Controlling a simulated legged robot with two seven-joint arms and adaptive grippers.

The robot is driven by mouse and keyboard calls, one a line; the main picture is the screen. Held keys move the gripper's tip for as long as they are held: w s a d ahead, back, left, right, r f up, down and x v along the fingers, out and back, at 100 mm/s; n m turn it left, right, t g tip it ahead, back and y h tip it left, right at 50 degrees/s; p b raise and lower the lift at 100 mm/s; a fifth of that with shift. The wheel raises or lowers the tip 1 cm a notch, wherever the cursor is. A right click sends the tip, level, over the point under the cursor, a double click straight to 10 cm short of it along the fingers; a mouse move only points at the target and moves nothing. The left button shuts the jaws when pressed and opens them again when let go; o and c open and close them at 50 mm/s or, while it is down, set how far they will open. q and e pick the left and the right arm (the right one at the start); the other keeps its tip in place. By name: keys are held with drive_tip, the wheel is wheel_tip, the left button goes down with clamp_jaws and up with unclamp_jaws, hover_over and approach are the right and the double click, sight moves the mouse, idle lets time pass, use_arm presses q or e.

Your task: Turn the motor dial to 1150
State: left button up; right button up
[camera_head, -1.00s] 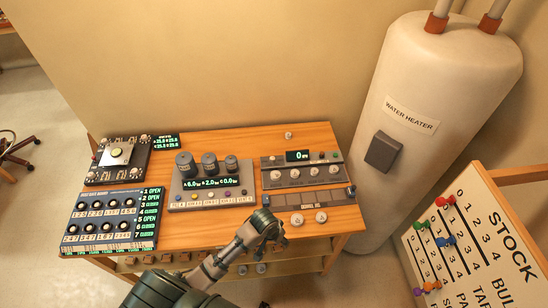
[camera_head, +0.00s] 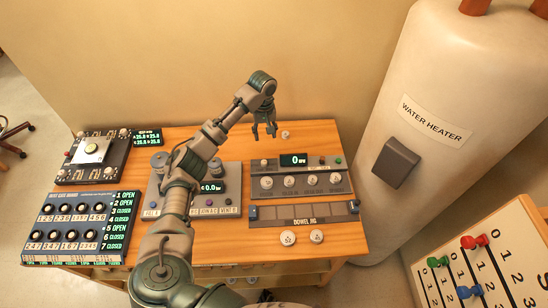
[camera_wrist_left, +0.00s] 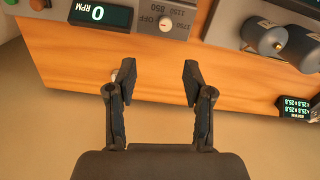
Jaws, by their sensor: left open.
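The motor panel (camera_head: 345,184) is a grey unit at the right of the wooden bench, with a green display (camera_head: 293,160) reading 0 RPM. In the left wrist view a small round pale dial (camera_wrist_left: 166,23) sits beside the display (camera_wrist_left: 97,12), with OFF, 850, 1150 and 1750 printed around it. Its exact pointer setting is too small to tell. My left gripper (camera_head: 265,133) hangs behind the panel, over the bench's back edge. In the left wrist view the gripper (camera_wrist_left: 150,80) has its fingers apart, with nothing between them. My right gripper is not seen.
A grey unit with dark cylinders (camera_head: 160,161) stands left of the motor panel, partly behind my arm. A dark switch board (camera_head: 72,222) lies at front left. A strip panel (camera_head: 305,213) and two white knobs (camera_head: 288,238) are in front. A water heater (camera_head: 440,80) stands right.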

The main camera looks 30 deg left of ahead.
use_arm(q)
hover_over(264, 162)
drive_tip(key=f, duration=1)
drive_tip(key=shift+a, duration=0.2)
drive_tip(key=f, duration=0.5)
drive_tip(key=shift+d+f, duration=0.25)
drive_tip(key=shift+d, duration=0.1)
drive_tip(key=shift+f, duration=0.55)
drive_tip(key=shift+a+f, duration=0.1)
drive_tip(key=shift+a, duration=0.1)
drive_tip(key=c, duration=0.8)
clamp_jaws()
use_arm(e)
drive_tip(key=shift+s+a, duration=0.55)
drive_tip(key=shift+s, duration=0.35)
